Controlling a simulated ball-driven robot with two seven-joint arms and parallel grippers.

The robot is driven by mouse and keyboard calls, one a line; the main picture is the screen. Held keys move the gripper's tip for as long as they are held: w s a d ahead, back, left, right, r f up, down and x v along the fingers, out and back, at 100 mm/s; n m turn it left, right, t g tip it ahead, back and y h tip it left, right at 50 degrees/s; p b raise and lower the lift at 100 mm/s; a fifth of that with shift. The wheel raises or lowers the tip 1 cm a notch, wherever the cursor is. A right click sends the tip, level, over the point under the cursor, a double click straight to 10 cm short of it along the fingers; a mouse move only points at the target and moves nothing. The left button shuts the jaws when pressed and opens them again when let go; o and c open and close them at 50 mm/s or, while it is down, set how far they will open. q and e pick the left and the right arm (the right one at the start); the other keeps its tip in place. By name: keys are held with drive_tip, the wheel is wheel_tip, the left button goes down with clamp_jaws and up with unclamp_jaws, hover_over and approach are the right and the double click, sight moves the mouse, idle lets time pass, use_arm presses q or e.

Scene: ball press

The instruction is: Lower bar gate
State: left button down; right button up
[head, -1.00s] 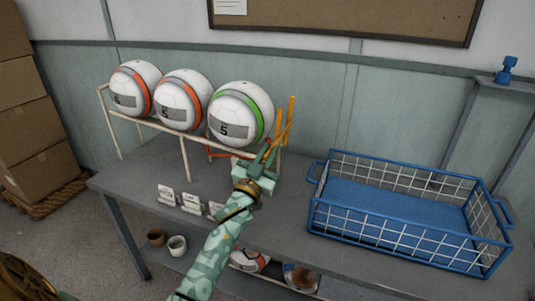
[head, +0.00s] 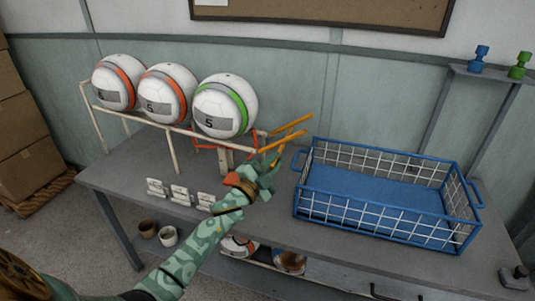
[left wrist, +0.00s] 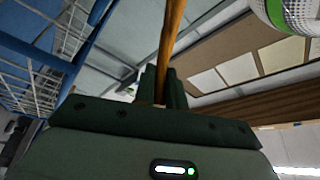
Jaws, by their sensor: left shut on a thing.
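The yellow bar gate (head: 290,128) is at the right end of the ball rack, leaning out to the right with a slight upward slope. My left gripper (head: 268,168) is shut on its near bar, just right of the rack. In the left wrist view the bar (left wrist: 173,32) rises from between the fingers (left wrist: 162,88). Three white balls sit in a row on the rack (head: 150,121): two with orange bands (head: 117,85) (head: 167,94) and, closest to the gate, one with a green band (head: 225,105). My right gripper is not in view.
A blue wire basket (head: 385,200) stands on the grey table, right of the gate. Small white cards (head: 180,194) stand before the rack. Cups (head: 168,237) and more balls (head: 240,246) are below. Blue (head: 480,57) and green (head: 519,66) objects sit on a wall shelf.

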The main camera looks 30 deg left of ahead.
use_arm(q)
wheel_tip(320, 180, down, 6)
drive_tip(key=d+m+g+p, duration=0.1)
drive_tip(key=m+g, duration=0.2)
drive_tip(key=m, duration=0.5)
drive_tip(key=shift+w+f+h, duration=0.15)
drive_tip(key=shift+h, duration=0.15)
drive_tip(key=c, duration=1.5)
unclamp_jaws()
drive_tip(key=shift+o, duration=0.2)
drive_tip(key=s+a+p, duration=0.2)
drive_tip(key=s+p, duration=0.1)
drive_tip(key=s, duration=1.3)
drive_tip(key=shift+a+r+p, duration=0.2)
drive_tip(key=shift+r+p, duration=0.1)
drive_tip(key=shift+r, duration=0.15)
